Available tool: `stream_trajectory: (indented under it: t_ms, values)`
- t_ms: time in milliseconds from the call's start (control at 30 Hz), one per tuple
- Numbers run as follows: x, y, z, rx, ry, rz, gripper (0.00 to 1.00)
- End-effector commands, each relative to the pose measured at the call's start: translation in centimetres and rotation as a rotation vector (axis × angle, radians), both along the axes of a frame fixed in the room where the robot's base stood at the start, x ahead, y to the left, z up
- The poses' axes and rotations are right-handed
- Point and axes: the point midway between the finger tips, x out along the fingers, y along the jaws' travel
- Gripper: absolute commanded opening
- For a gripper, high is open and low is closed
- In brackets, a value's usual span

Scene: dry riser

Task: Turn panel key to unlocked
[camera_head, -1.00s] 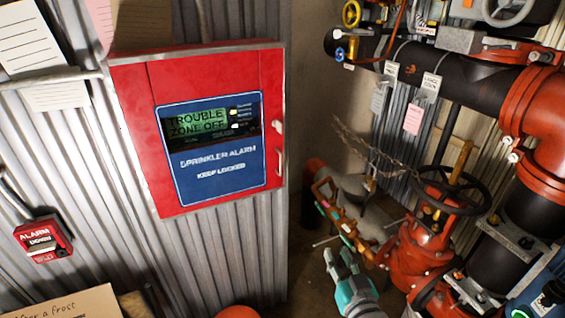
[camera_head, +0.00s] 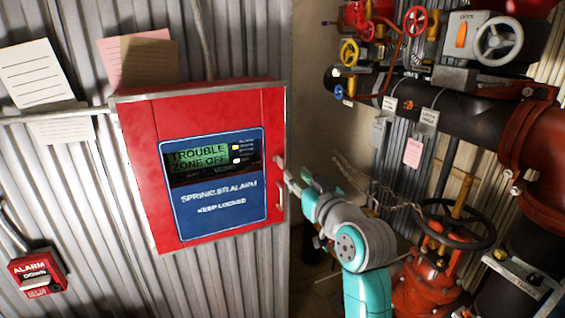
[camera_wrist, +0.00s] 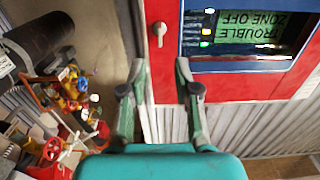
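The red alarm panel (camera_head: 137,180) hangs on the corrugated wall, its door closed, with a blue plate and a lit screen reading "TROUBLE ZONE OFF". The small grey panel key (camera_head: 278,160) sits on its right edge, above the door handle (camera_head: 281,197). In the wrist view, which is upside down, the key (camera_wrist: 158,29) lies just beyond and between my fingers, its narrow part pointing down the picture. My gripper (camera_wrist: 162,78) is open and empty, with a gap to the key. In the head view my gripper (camera_head: 288,178) is beside the panel's right edge; its fingertips are hard to make out.
An alarm box (camera_head: 38,274) is at the lower left. Paper notes (camera_head: 35,75) hang above the panel. To the right stand a black pipe (camera_head: 455,100), red valves and a dark handwheel (camera_head: 455,225). A dark gap lies between the panel wall and the pipework.

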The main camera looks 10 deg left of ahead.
Motion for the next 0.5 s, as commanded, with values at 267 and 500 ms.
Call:
stream_trajectory:
  t_ms: [267, 500]
  values:
    - [4.1, 2.8, 0.1, 0.0, -0.001, 0.001, 0.31]
    - [6.7, 4.6, 0.0, 0.0, 0.0, 0.0, 0.31]
